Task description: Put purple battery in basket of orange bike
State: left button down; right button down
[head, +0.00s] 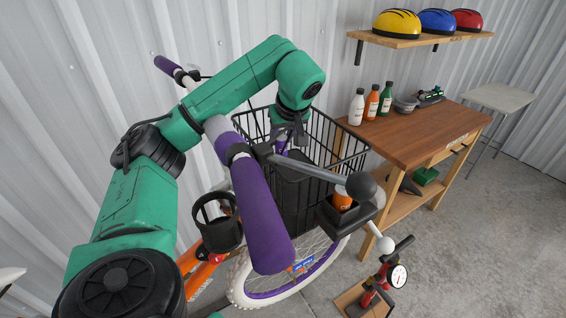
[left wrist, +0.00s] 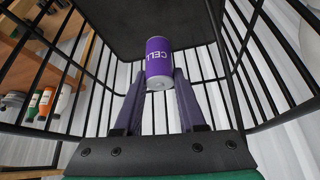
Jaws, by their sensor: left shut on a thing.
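The purple battery (left wrist: 158,58) is a small cylinder with white lettering and a pale end. My left gripper (left wrist: 157,80) is shut on it, one finger on each side. In the head view my left gripper (head: 287,138) points down at the black wire basket (head: 328,133) of the orange bike (head: 197,284); the battery is mostly hidden there. In the left wrist view the basket's wire sides (left wrist: 252,60) rise around the battery, and a dark panel lies beyond it. I cannot tell whether the battery touches the panel. My right gripper is not in view.
The bike's purple handlebar grip (head: 262,220) and a black cup holder (head: 215,222) are close to my left arm. A wooden workbench (head: 425,138) with bottles stands right of the basket. A red pump with a gauge (head: 385,285) is on the floor. Helmets (head: 397,23) sit on a shelf.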

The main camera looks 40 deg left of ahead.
aim_at(283, 150)
pick_arm(q)
jog(key=shift+w+f, duration=0.2)
jog(key=shift+f, duration=0.45)
jog(key=f, duration=0.3)
jog(key=shift+s+d+p, duration=0.15)
jog(key=shift+s+p, duration=0.15)
jog(key=shift+p, duration=0.1)
jog(key=shift+s+f, duration=0.15)
jog(key=shift+f, duration=0.2)
jog(key=shift+c, duration=2.4)
grip_release()
jog(key=shift+w, duration=0.2)
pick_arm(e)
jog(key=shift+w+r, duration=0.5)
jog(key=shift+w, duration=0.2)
pick_arm(q)
jog(key=shift+s, duration=0.1)
